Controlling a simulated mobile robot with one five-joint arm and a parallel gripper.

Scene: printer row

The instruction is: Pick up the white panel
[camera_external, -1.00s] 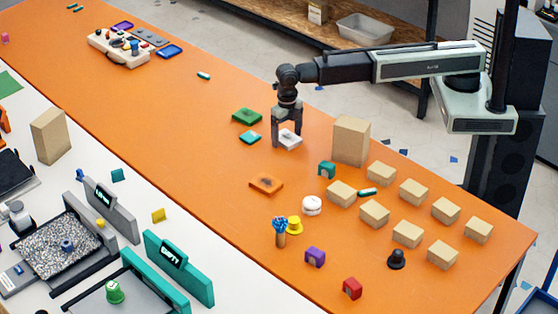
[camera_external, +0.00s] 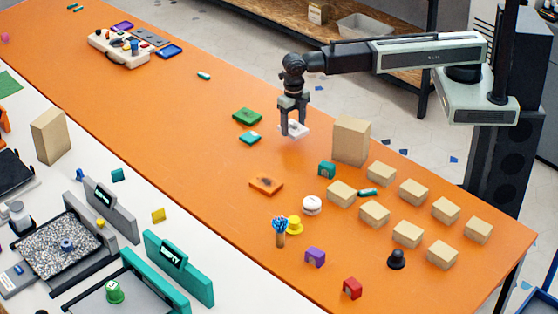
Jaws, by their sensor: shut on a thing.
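The white panel (camera_external: 296,131) is a small flat white piece in the external view. My gripper (camera_external: 293,130) points down and is shut on the panel. The panel appears held a little above the orange table (camera_external: 225,165), with part of it hidden behind the fingers.
A green panel (camera_external: 247,116) and a teal panel (camera_external: 250,138) lie left of my gripper. A tall cardboard box (camera_external: 351,140) stands close on the right. An orange panel (camera_external: 266,184) lies nearer the camera, and several small cartons (camera_external: 374,213) stand at the lower right.

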